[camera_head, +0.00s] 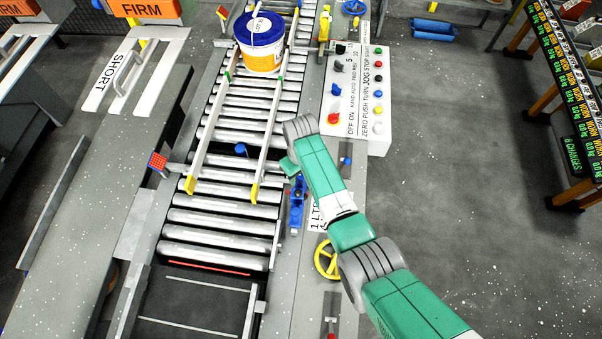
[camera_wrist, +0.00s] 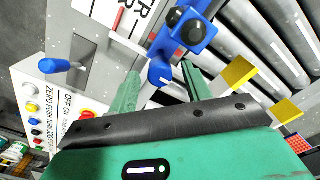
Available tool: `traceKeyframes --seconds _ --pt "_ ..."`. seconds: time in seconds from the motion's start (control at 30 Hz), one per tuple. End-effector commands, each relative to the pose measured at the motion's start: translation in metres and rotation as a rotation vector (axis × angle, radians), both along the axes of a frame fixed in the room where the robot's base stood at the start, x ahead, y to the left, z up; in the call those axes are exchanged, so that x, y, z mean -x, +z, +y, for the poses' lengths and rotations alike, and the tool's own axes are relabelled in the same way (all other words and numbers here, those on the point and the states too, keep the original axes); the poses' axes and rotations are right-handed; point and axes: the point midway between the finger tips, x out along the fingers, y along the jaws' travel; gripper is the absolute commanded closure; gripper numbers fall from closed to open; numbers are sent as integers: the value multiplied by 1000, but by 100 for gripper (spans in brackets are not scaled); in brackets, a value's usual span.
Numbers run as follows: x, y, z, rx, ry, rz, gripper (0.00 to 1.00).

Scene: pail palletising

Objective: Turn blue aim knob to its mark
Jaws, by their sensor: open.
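A blue bracket (camera_head: 297,203) with a blue knob stands on the conveyor's right side frame. In the wrist view the bracket (camera_wrist: 194,32) carries two dark round parts, and the rounded blue knob (camera_wrist: 160,76) is at its lower end. My gripper (camera_wrist: 160,84) is open, with one green finger on each side of the knob. I cannot tell whether the fingers touch it. In the head view my gripper (camera_head: 289,167) is just beyond the bracket and partly hidden by my arm. The knob's mark cannot be made out.
A white-and-orange pail (camera_head: 261,42) stands on the rollers between guide rails (camera_head: 267,150). A control panel (camera_head: 380,142) with several coloured buttons lies to the right. A blue lever (camera_wrist: 60,66) and a yellow handwheel (camera_head: 327,260) are close by. Open floor lies farther right.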

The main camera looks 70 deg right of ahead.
Motion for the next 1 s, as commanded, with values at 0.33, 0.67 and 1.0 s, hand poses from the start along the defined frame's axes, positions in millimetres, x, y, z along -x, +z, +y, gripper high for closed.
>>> traceKeyframes --seconds 0.33,0.67,1.0 --pt "0 61 0 1 1 -2 51" --pt "0 64 0 0 0 0 51" --pt "-1 64 0 1 1 -2 51"
